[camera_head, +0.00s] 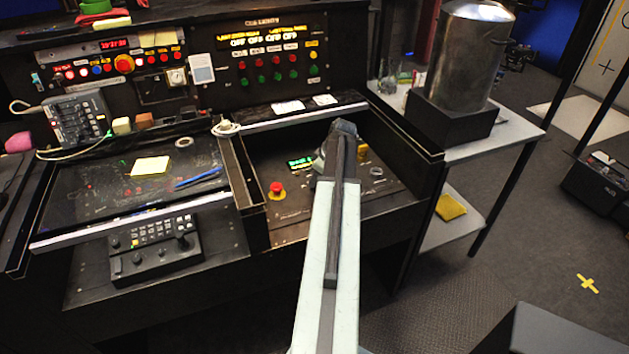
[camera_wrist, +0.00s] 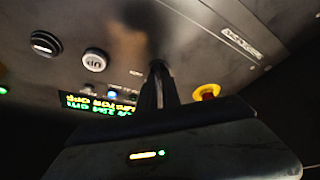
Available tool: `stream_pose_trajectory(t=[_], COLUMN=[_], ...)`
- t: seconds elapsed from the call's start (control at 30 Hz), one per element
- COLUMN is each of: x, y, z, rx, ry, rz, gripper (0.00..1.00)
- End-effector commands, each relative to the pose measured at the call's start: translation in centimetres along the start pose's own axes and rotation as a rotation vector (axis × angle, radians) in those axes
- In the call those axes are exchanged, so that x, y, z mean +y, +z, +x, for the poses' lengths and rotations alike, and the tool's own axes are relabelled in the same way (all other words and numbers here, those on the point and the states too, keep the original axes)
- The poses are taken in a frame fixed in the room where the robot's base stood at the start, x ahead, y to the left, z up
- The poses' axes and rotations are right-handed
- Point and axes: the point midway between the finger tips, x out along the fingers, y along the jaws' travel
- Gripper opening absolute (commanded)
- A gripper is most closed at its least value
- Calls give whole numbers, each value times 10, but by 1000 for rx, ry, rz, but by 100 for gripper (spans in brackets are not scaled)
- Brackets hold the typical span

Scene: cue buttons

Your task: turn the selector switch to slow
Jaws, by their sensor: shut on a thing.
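In the wrist view my gripper (camera_wrist: 159,84) reaches the dark control panel with its thin black fingers together, their tips at the panel face. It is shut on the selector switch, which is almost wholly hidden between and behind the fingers. I cannot read the switch's position or its labels. In the head view my arm stretches over the right-hand panel (camera_head: 290,208), and my gripper (camera_head: 343,128) is at its far end. The arm hides the middle of that panel.
Close to the fingers are a green-lit display (camera_wrist: 97,104), a yellow-ringed button (camera_wrist: 206,92), a pale round knob (camera_wrist: 94,61) and a black one (camera_wrist: 45,43). In the head view a red mushroom button (camera_head: 277,188) stands left of my arm. A metal pot (camera_head: 468,55) stands right.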

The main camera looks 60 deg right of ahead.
Motion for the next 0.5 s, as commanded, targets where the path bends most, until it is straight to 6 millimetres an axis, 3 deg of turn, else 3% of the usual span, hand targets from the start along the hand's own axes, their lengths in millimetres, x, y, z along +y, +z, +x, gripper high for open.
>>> stream_pose_trajectory(t=[0.5], x=[-4], y=[-3], z=[1], rx=[5], ry=[156], rz=[377], gripper=[0])
